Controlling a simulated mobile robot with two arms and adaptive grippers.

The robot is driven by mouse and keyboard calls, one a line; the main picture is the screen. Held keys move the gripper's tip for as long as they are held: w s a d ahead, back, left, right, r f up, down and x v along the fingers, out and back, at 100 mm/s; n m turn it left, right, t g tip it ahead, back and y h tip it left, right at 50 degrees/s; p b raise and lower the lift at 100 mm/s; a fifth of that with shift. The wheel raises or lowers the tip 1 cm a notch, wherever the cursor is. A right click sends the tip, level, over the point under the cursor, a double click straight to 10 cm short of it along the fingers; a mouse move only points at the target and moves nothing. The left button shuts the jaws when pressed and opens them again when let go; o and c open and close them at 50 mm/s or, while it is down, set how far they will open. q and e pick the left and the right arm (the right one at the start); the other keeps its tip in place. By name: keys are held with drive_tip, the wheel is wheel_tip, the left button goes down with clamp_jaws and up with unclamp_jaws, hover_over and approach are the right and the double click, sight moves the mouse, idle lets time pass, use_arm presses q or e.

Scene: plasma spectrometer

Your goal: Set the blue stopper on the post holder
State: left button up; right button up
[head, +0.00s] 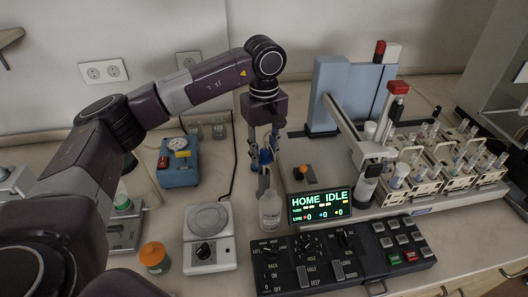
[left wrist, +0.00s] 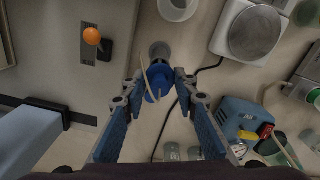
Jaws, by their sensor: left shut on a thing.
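My left gripper (head: 261,160) points down over the bench, left of the spectrometer. It is shut on the blue stopper (head: 264,157). In the left wrist view the stopper (left wrist: 157,82) sits between the two fingertips (left wrist: 158,86), with a thin pale strip across it. A small grey round piece (left wrist: 160,51) shows right beside the stopper in that view. I cannot tell whether it is the post holder or whether the stopper touches it. A clear bottle (head: 270,212) stands just in front of the gripper. My right gripper is out of view.
The spectrometer's HOME IDLE display (head: 320,205) and orange-knobbed lever (head: 304,171) are close on the right. A scale (head: 210,222) stands front left, a blue pump (head: 178,163) further left. A control panel (head: 345,255) lies in front. Racks of vials (head: 450,165) stand far right.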

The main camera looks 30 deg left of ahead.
use_arm(q)
drive_tip(key=shift+f+b, duration=0.45)
drive_tip(key=shift+f, duration=0.25)
drive_tip(key=shift+f+b, duration=1.1)
drive_tip(key=shift+f, duration=0.4)
drive_tip(key=o, duration=1.2)
drive_tip(key=shift+c, duration=0.2)
wheel_tip(320, 180, up, 12)
drive_tip(key=shift+r, duration=0.1)
